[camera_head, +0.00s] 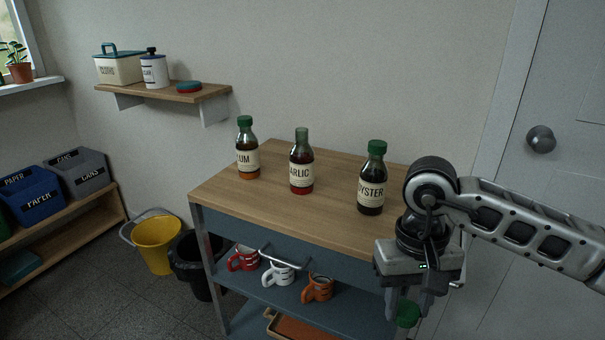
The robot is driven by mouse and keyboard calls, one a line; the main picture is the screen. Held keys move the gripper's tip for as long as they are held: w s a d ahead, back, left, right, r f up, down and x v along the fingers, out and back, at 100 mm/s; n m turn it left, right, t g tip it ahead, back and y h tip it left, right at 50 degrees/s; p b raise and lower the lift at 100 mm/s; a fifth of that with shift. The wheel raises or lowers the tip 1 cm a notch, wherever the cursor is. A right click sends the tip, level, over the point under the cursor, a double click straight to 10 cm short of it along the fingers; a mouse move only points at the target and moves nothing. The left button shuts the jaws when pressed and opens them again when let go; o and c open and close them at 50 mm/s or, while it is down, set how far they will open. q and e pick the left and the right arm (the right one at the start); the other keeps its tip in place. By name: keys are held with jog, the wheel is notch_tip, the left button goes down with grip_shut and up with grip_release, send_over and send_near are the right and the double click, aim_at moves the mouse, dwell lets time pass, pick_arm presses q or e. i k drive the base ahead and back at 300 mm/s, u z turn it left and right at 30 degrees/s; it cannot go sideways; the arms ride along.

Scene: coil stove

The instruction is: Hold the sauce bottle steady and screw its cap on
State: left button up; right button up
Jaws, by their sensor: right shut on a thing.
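Three sauce bottles stand upright on the wooden cart top (330,222). The garlic bottle (301,172) in the middle has a bare neck with no cap. The plum bottle (247,160) on the left and the oyster bottle (372,190) on the right wear green caps. My right gripper (408,308) is shut on a loose green cap (408,315), low by the cart's right front corner and well apart from the garlic bottle. The gripper body and fingers hide part of the cap. My left gripper is not in view.
Red, white and orange mugs (317,289) sit on the cart's lower shelf. A yellow bucket (157,242) and a black bin (194,265) stand left of the cart. A wall shelf (205,94) holds containers. The cart top's front is clear. A door (550,200) is at right.

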aim_at(301, 154)
jog(key=u, duration=1.1)
jog(key=k, duration=0.9)
jog(key=z, duration=0.95)
jog(key=i, duration=0.55)
